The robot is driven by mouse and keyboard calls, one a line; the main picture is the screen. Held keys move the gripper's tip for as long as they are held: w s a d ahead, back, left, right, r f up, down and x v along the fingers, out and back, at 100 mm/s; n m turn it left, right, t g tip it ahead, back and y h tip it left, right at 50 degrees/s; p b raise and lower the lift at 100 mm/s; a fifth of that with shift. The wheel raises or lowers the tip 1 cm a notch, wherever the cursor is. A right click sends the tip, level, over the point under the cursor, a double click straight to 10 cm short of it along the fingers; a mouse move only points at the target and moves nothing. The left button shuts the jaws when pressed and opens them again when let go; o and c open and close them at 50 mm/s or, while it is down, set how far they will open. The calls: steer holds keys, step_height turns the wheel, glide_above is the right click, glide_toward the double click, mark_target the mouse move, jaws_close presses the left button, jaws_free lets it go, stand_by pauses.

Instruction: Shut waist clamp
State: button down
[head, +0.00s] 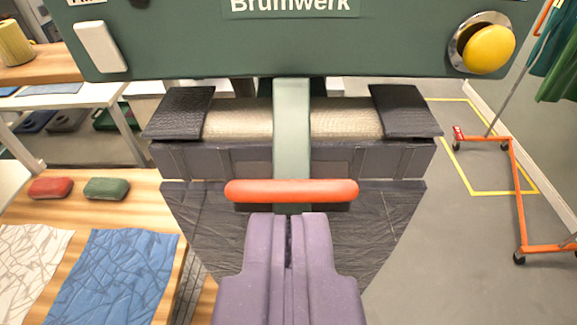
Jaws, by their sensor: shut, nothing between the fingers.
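The waist clamp shows in the middle of the head view as a pale green lever arm (292,130) with an orange handle bar (291,190) across its lower end. The arm hangs down from a green machine panel (270,45) and crosses a padded cream roll (235,118) with black end pieces. Dark grey cloth (390,215) hangs below the roll. My purple gripper (289,222) is shut and empty, its tips just below the orange handle in the picture. I cannot tell whether they touch it.
A yellow button (488,49) and a white switch (101,47) sit on the panel. A wooden table at left holds red (50,188) and green (106,188) pads and blue cloth (118,275). An orange-based rail (515,195) stands at right. Floor between is clear.

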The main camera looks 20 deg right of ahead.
mark_target(288, 192)
steer(key=w+d+f, duration=0.1)
steer(key=w+f, duration=0.4)
steer(key=w, duration=0.1)
steer(key=shift+d, duration=0.3)
steer(key=f+b, duration=0.1)
steer(key=b, duration=0.2)
